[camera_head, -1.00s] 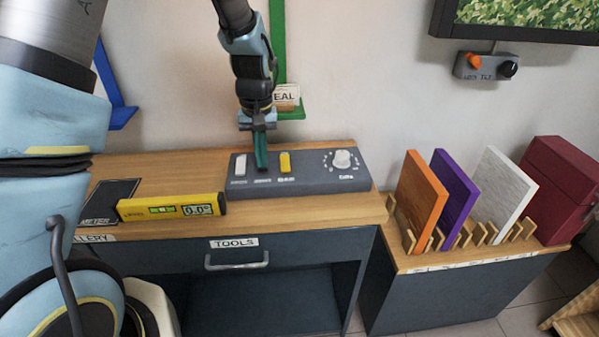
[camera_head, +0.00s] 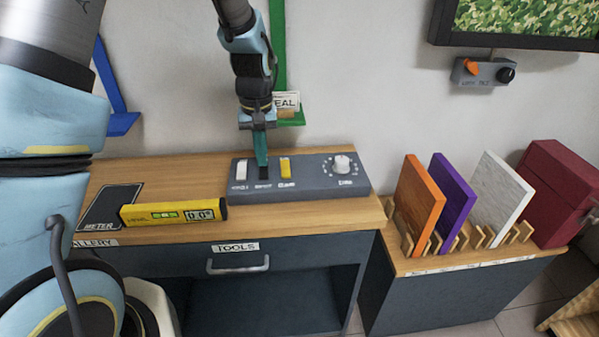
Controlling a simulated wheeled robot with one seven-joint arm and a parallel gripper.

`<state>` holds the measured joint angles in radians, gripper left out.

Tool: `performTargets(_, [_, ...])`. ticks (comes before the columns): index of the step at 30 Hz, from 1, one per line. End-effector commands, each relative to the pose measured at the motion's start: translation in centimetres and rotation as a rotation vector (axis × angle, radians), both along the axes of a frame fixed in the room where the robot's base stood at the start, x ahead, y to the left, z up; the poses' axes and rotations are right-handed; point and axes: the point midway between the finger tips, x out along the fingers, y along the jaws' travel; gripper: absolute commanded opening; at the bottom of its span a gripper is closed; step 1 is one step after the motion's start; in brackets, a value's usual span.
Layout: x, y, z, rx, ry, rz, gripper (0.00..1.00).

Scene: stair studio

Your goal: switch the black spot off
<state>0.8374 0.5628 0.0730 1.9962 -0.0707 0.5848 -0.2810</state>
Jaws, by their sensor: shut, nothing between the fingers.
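A grey control box (camera_head: 320,184) stands at the back of the wooden desk. It carries a white switch (camera_head: 241,169), a black switch (camera_head: 264,173), a yellow switch (camera_head: 285,167) and a round white knob (camera_head: 342,163). My gripper (camera_head: 261,164) points straight down at the black switch, between the white and yellow ones. Its teal fingers are shut and empty. The fingers hide the upper part of the black switch. I cannot tell whether the tips touch it or which way it is set. No black spot lamp shows in view.
A yellow level (camera_head: 172,212) lies on the desk (camera_head: 310,213) left of the box, by a dark METER mat (camera_head: 107,208). A wall box (camera_head: 484,73) has two knobs.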

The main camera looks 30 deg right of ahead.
Motion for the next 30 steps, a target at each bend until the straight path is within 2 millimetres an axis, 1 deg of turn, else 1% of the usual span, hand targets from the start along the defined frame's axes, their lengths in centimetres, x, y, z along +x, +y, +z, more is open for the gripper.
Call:
performTargets(1, [0.0, 0.0, 0.8, 0.000, -0.001, 0.000, 0.00])
performTargets(15, [0.0, 0.0, 4.2, 0.000, 0.000, 0.000, 0.00])
performTargets(30, [0.0, 0.0, 4.3, 0.000, 0.000, 0.000, 0.00])
